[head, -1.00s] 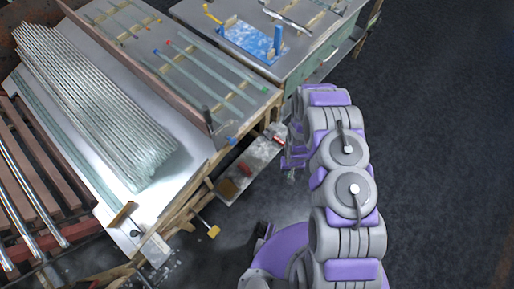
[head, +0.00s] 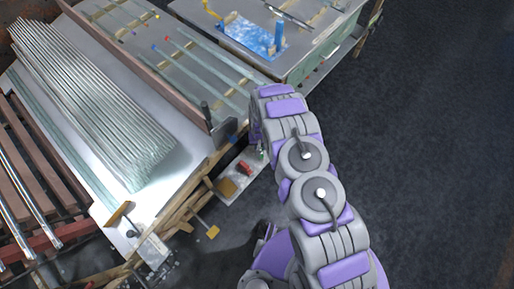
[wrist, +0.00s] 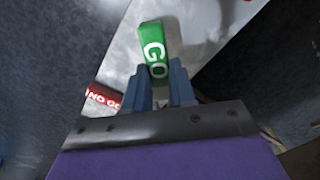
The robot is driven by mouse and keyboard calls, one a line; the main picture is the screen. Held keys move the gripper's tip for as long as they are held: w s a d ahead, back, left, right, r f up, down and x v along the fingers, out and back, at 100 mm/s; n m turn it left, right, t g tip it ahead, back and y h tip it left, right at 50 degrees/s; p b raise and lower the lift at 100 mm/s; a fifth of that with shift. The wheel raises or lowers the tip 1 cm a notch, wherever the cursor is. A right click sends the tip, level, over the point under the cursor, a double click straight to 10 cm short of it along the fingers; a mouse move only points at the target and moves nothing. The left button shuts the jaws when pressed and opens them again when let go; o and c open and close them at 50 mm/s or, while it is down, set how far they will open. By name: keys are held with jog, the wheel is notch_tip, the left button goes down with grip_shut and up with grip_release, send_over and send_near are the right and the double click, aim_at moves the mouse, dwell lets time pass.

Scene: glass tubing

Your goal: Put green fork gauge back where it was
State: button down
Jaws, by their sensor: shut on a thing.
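The green fork gauge (wrist: 153,45), with white "GO" lettering, is between the blue fingertips of my gripper (wrist: 160,84) in the wrist view. My gripper is shut on it, and its far end points away from my wrist. In the head view my arm hides most of the gripper; a small green bit of the gauge (head: 261,153) shows beside the grey tray (head: 232,194). A red gauge (wrist: 103,96) marked "NO GO" lies left of my fingers; it also shows on the tray in the head view (head: 244,167).
The bench with bundled glass tubes (head: 95,110) is left of the tray. A yellow-headed clamp (head: 212,232) juts out below the tray. A table with a blue-and-white panel (head: 252,36) stands at the back. Open dark floor (head: 430,130) lies to the right.

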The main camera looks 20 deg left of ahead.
jog(key=shift+w+d+r, duration=0.1)
jog(key=shift+w+r, duration=0.1)
jog(key=shift+w, duration=0.05)
jog(key=shift+a, duration=0.2)
jog(key=f, duration=0.2)
jog(key=f+b, duration=0.1)
jog(key=shift+a+f, duration=0.4)
jog(key=shift+a, duration=0.15)
jog(key=c, duration=1.3)
grip_release()
jog(key=shift+c, duration=0.2)
jog(key=o, duration=0.3)
jog(key=shift+d+r, duration=0.1)
jog(key=shift+d, duration=0.25)
jog(key=shift+o, duration=0.5)
jog(key=shift+a, duration=0.1)
jog(key=shift+a+r, duration=0.1)
